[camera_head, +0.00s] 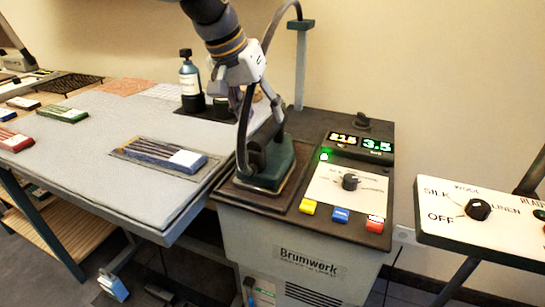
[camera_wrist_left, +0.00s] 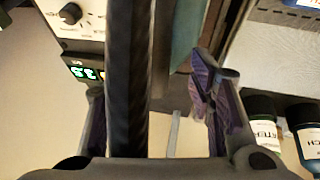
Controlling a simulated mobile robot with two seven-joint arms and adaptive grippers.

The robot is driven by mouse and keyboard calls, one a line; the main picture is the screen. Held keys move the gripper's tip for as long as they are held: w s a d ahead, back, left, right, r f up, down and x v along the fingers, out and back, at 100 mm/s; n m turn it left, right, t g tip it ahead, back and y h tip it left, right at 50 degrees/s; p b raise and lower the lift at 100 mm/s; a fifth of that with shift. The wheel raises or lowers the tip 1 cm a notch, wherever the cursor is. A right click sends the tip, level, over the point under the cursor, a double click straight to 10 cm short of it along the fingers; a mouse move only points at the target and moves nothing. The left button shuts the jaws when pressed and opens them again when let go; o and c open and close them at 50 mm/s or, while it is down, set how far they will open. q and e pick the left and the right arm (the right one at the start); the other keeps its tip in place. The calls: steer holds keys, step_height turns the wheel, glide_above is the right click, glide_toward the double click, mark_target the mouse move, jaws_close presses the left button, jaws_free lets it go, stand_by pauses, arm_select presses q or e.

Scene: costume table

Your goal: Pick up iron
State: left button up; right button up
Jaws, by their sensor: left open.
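The iron (camera_head: 270,176) has a dark green body and a black handle. It rests on the brown pad (camera_head: 232,192) at the left of the grey Brumwerk station. My left gripper (camera_head: 257,150) is open and reaches down from above at the iron's handle. In the left wrist view, a dark bar that looks like the handle (camera_wrist_left: 128,75) runs between the spread fingers. A strip of the teal body (camera_wrist_left: 185,35) shows beside it. The fingers hide part of the handle, and I cannot tell whether either touches it. My right gripper is not in view.
The station's panel (camera_head: 349,183) has a knob, lit displays and coloured buttons. A cable rises to a post (camera_head: 299,65) behind. A dial board (camera_head: 490,215) is at right.

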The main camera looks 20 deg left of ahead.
mark_target(269, 122)
arm_select(q)
steer(key=x, duration=0.6)
steer(key=shift+w+d+r, duration=0.15)
steer(key=shift+w+r, duration=0.05)
steer(key=shift+w, duration=0.1)
jaws_close()
steer(key=shift+r, duration=0.15)
